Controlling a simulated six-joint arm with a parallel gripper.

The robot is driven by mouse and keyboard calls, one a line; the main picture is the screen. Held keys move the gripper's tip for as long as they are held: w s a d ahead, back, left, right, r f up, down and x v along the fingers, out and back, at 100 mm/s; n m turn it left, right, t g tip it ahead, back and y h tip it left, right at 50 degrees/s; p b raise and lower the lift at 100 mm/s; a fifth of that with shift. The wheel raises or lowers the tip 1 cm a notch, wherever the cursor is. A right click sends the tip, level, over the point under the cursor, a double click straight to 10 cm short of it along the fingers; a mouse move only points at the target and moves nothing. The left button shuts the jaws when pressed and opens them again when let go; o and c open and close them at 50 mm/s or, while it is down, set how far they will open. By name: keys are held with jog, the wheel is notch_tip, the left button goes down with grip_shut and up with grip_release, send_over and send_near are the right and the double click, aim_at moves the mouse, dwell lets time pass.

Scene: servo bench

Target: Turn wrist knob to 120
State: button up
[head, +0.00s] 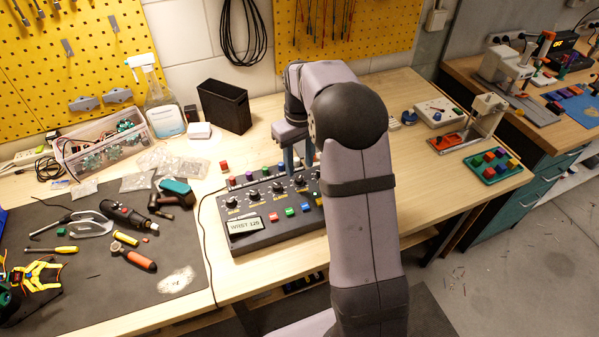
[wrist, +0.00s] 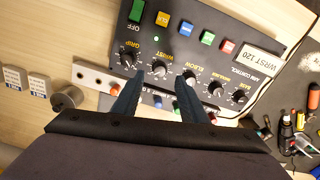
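The dark control box (head: 270,237) sits on the wooden bench with a row of black knobs along it. In the wrist view, the knob labelled WRIST (wrist: 160,68) lies between the knobs labelled GRIP (wrist: 127,60) and ELBOW (wrist: 189,78). The box's display (wrist: 259,57) reads WRST 120 in the wrist view; the display also shows in the head view (head: 246,225). My gripper (wrist: 160,76) is open and empty. Its two blue-grey fingertips appear on either side of the WRIST knob; I cannot tell whether they touch it. In the head view my arm hides part of the box.
Coloured buttons, including a red one (wrist: 228,45), line the box. Tools lie on the dark mat (head: 100,285) at left. A small grey cylinder (wrist: 66,99) stands near the box in the wrist view.

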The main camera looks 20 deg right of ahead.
jog(key=shift+r, duration=1.15)
jog(key=shift+m, duration=0.6)
jog(key=s+a, duration=0.2)
jog(key=s, duration=0.2)
jog(key=s+a+f, duration=0.1)
jog(key=s+a, duration=0.1)
jog(key=s, duration=0.2)
jog(key=s+a, duration=0.2)
jog(key=s, duration=0.3)
jog(key=shift+f, duration=0.3)
jog(key=s+a+f, duration=0.1)
jog(key=s+f, duration=0.1)
jog(key=s, duration=0.4)
jog(key=s+a+f+m, duration=0.1)
jog(key=s, duration=0.5)
jog(key=shift+a+f, duration=0.3)
jog(key=shift+f, duration=0.1)
